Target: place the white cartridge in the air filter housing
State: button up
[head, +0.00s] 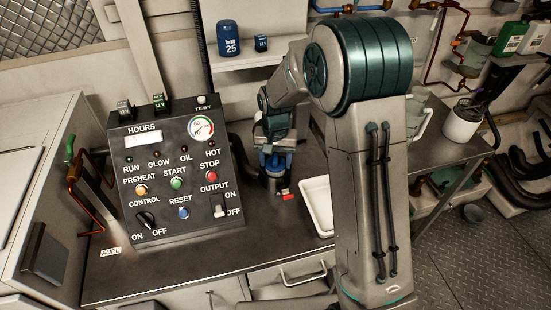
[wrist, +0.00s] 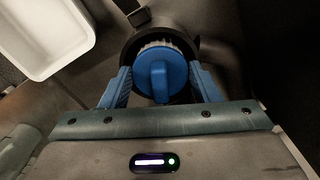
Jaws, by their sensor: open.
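In the wrist view, the white cartridge (wrist: 154,46) shows as a white pleated edge behind a round blue cap with a raised grip bar (wrist: 158,78). It sits within the dark round rim of the air filter housing (wrist: 127,52); how deep it sits I cannot tell. My gripper (wrist: 162,88) is open, with one blue finger on each side of the cap. In the head view my gripper (head: 273,160) points down at the dark housing (head: 275,184) on the bench. The cartridge is hidden there by my gripper.
A white tray (head: 317,207) lies right of the housing, partly behind my arm; the wrist view shows it upper left. The control panel (head: 176,178) stands close on the left. A red latch-like part (head: 287,196) is at the housing's foot. Bare bench (head: 255,248) lies in front.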

jog(key=shift+o, duration=0.3)
notch_tip(320, 180, up, 12)
jog(key=b, duration=0.1)
jog(key=s+d+r+n+t, duration=0.1)
jog(key=s+d, duration=0.4)
jog(key=s, duration=0.7)
jog(key=s+d+r+n+t, duration=0.1)
jog(key=s+d, duration=0.4)
jog(key=s, duration=0.7)
jog(key=shift+d+r+t, duration=0.35)
jog(key=shift+r+t, duration=0.1)
jog(key=shift+t, duration=0.15)
